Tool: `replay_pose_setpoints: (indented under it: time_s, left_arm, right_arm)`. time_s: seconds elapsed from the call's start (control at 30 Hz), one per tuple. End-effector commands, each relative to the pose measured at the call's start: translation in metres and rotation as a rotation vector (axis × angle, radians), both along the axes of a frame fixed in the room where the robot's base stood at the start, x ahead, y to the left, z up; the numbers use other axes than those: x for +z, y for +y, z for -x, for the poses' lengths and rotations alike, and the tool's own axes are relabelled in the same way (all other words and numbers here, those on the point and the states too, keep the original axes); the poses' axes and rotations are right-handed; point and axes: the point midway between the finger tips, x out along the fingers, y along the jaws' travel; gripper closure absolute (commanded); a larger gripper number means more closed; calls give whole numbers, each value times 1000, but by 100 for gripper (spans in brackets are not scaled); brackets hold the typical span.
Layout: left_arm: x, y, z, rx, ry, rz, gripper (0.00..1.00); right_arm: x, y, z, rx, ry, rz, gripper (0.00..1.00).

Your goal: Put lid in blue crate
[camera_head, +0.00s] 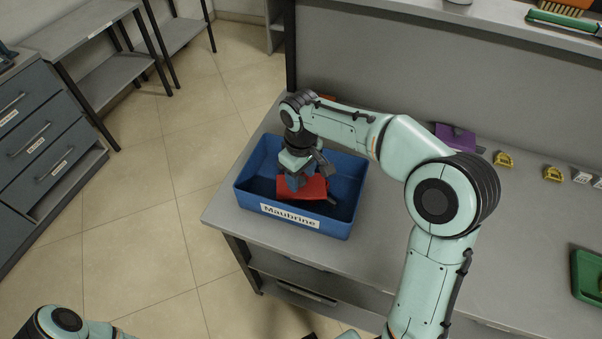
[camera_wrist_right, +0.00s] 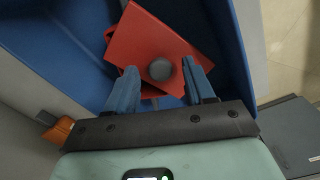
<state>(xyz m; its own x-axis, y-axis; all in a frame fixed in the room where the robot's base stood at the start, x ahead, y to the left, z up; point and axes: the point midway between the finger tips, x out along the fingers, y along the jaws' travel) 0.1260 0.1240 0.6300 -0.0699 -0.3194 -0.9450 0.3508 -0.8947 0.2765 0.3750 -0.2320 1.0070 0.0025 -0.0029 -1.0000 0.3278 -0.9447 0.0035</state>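The blue crate (camera_head: 250,192), labelled "Maubrine", stands at the table's left end. A red lid (camera_head: 313,188) with a round grey knob lies inside it, partly covered by my right gripper (camera_head: 296,183). In the right wrist view the lid (camera_wrist_right: 150,38) looks tilted over another red piece, whose shape is mostly hidden. My right gripper reaches down into the crate. Its two blue fingers (camera_wrist_right: 160,82) are spread, one on each side of the knob, with visible gaps to it. My left gripper is out of view.
On the grey table (camera_head: 400,235), a purple item (camera_head: 455,137) and small yellow items (camera_head: 503,159) stand along the back. A green tray (camera_head: 590,275) is at the right edge. A shelf above holds a brush (camera_head: 560,10). Open floor lies left of the table.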

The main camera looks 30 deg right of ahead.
Motion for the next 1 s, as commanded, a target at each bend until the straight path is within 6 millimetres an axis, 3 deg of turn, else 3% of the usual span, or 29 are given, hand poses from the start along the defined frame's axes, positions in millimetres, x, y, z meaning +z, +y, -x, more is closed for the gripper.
replay_pose_setpoints:
  time_s: [0.13,0.27,0.7,1.0]
  left_arm:
    - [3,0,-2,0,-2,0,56]
    - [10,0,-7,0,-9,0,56]
    - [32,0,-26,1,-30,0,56]
    - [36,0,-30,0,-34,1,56]
  right_arm:
    - [6,0,0,-1,-2,0,47]
    - [26,0,-1,-1,-6,0,47]
    - [117,0,-1,0,-4,0,47]
    - [133,0,0,0,0,0,47]
